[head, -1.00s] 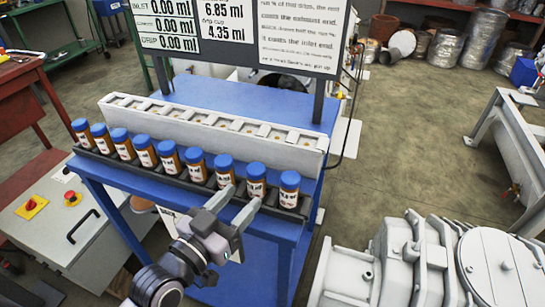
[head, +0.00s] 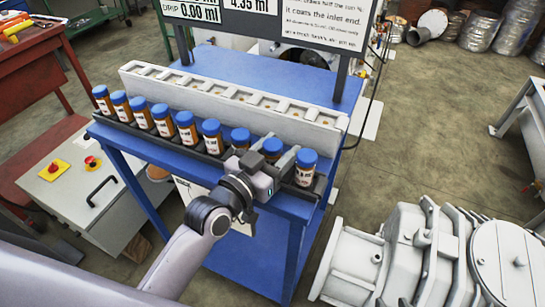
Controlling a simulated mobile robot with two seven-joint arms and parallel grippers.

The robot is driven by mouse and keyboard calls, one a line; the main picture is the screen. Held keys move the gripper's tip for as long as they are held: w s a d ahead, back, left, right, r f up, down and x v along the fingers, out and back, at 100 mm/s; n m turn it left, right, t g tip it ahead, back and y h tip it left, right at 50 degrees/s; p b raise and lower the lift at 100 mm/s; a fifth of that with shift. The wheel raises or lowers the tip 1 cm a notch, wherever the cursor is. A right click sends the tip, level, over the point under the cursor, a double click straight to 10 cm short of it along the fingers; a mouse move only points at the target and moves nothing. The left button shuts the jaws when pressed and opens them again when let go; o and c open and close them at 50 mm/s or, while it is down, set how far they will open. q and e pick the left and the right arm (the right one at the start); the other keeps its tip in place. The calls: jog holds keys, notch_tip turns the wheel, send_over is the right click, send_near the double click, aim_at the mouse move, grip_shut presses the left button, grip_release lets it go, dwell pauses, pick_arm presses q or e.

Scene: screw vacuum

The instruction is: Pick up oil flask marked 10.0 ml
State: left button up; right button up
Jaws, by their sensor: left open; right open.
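Several oil flasks with orange-brown bodies, white labels and blue caps stand upright in a dark rack (head: 165,138) along the front of the blue table. Their labels are too small to read, so I cannot tell which is the 10.0 ml flask. My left gripper (head: 267,160) is open at the right part of the row. Its fingers reach to either side of the second flask from the right (head: 272,146), whose lower body is hidden by the gripper. I cannot tell whether they touch it. The rightmost flask (head: 306,168) stands just right of the gripper. My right gripper is not in view.
A white slotted block (head: 235,108) stands directly behind the flasks on the blue table (head: 215,62). A sign board (head: 270,20) rises behind. A large grey machine (head: 420,255) is at lower right, and a control box with red buttons (head: 85,180) at left.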

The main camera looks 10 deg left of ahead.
pick_arm(q)
jog(key=c, duration=0.8)
jog(key=shift+o, duration=0.2)
